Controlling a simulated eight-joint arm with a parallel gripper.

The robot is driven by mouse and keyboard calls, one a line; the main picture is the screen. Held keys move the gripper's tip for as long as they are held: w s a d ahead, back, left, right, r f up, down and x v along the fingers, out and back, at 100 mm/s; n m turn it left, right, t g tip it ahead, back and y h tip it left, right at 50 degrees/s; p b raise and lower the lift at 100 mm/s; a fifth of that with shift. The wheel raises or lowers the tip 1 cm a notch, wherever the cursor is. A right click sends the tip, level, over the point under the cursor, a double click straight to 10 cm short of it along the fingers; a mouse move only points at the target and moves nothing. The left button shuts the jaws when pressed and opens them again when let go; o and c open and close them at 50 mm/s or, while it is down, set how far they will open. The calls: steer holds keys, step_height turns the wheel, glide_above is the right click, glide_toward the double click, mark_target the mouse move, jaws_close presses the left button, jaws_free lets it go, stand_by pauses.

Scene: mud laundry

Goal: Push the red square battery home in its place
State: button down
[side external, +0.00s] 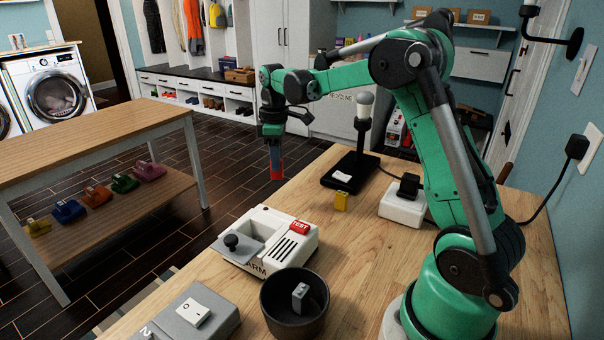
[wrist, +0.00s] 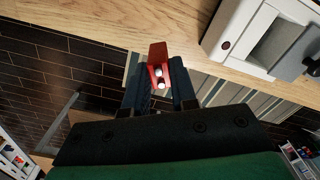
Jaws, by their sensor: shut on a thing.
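My gripper (side external: 275,152) is shut on the red square battery (side external: 277,170) and holds it in the air near the far left edge of the wooden table. In the wrist view the battery (wrist: 157,55) sits between the fingers, with two round light terminals showing. A white alarm box (side external: 268,243) with a red TEST button stands on the table, nearer the side camera than my gripper. Its bay is uncovered, with a grey flap with a black knob at its left. In the wrist view the alarm box (wrist: 240,32) is at upper right, apart from the battery.
A dark bowl (side external: 278,318) holding a grey battery and a grey switch box (side external: 178,318) stand in front of the alarm.

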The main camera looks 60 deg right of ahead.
steer(key=s+a+r+n, duration=0.1)
steer(key=s+a+n, duration=0.1)
steer(key=a+n, duration=0.45)
steer(key=s+a+r+n, duration=0.2)
steer(key=s+a+n, duration=0.1)
steer(key=a+n, duration=0.3)
steer(key=shift+a+f, duration=0.2)
steer(key=shift+f, duration=0.7)
steer(key=shift+a+f, duration=0.25)
steer(key=shift+f, duration=0.7)
steer(key=shift+a+f, duration=0.2)
steer(key=shift+f, duration=0.7)
steer(key=shift+f, duration=0.35)
steer(key=shift+f, duration=0.65)
steer(key=shift+f, duration=1.5)
stand_by(1.4)
